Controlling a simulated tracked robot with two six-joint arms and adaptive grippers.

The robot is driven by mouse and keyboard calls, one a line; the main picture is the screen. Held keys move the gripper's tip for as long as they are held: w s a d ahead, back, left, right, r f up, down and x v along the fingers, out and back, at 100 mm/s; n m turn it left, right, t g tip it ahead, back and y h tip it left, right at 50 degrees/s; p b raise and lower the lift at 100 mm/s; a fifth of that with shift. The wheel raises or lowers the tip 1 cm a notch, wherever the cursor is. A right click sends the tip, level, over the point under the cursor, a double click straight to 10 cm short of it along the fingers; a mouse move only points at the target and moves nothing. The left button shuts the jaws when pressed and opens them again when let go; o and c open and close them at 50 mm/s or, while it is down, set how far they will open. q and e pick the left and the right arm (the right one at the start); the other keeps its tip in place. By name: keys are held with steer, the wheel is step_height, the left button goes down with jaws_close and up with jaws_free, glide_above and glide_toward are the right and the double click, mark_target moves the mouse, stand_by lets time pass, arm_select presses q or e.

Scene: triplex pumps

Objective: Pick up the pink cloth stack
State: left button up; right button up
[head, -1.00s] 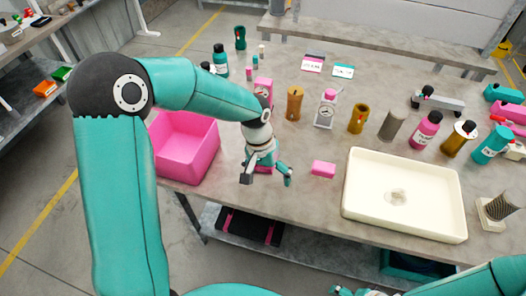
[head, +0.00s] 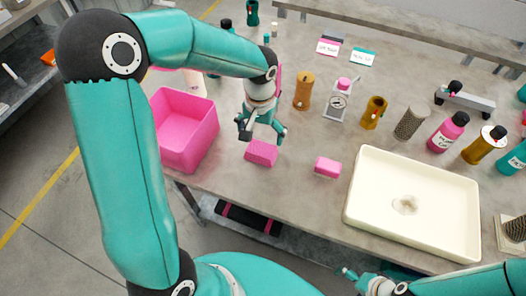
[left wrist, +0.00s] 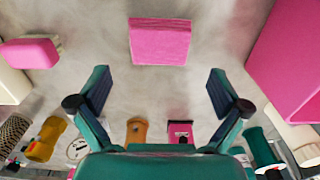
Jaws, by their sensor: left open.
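A pink block with a flat square top, which looks like the pink cloth stack (head: 261,152), lies on the table just in front of my left gripper (head: 260,132). It also shows in the left wrist view (left wrist: 160,42), beyond and between the open fingertips (left wrist: 160,95). The left gripper is open and empty, apart from the stack. A second, smaller pink block with rounded edges (head: 327,167) lies to the right; it shows at the left of the wrist view (left wrist: 29,53). My right gripper (head: 358,282) is at the bottom edge, partly cut off.
A pink bin (head: 185,130) stands left of the stack, close to the gripper. A cream tray (head: 412,205) is on the right. Several bottles and canisters, including a brown canister (head: 303,92), stand behind. The table's front edge is close to the stack.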

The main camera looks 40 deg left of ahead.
mark_target(261, 149)
arm_select(q)
steer(key=shift+w+f+p, duration=0.1)
steer(key=shift+f+p, duration=0.4)
steer(key=shift+f, duration=3)
steer(key=c, duration=0.8)
step_height(261, 149, up, 20)
steer(key=shift+r, duration=0.1)
